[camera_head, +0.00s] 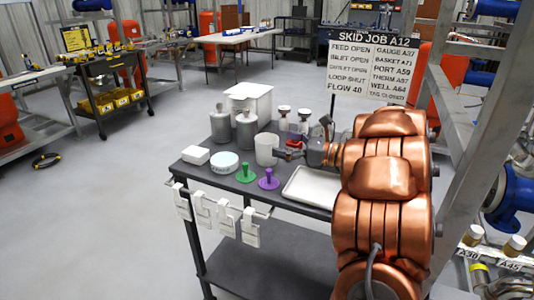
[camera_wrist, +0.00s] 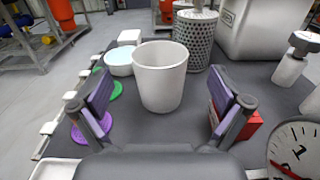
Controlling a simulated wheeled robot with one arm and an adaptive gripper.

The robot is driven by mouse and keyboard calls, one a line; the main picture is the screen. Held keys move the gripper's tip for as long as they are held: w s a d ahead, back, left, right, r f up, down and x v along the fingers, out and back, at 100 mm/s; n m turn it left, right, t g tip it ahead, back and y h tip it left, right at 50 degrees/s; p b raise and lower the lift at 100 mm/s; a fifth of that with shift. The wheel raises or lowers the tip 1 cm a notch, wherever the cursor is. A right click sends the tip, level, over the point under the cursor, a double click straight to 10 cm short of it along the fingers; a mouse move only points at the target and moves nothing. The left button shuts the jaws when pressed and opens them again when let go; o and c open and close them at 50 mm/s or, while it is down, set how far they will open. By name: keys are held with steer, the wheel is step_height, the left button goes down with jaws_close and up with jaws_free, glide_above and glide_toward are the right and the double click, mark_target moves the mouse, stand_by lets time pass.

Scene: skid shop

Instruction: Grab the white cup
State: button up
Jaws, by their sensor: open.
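The white cup (camera_wrist: 160,80) stands upright on the dark cart top, in the middle of the wrist view and just beyond my fingertips. My gripper (camera_wrist: 160,115) is open, with one purple-padded finger on each side of the cup's near side and a gap to it on both sides. In the head view the white cup (camera_head: 266,150) stands left of my gripper (camera_head: 284,151), which points left toward it. The fingers look small there, and part of the cup's right side is close to them.
A white round tub (camera_wrist: 118,62), a perforated grey canister (camera_wrist: 195,40) and a white bin (camera_head: 249,100) stand behind the cup. A red item (camera_wrist: 248,124) and a gauge (camera_wrist: 296,150) are at right. A white tray (camera_head: 312,186) lies nearby.

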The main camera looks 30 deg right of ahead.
mark_target(257, 138)
steer(key=shift+x, duration=2.6)
steer(key=c, duration=1.2)
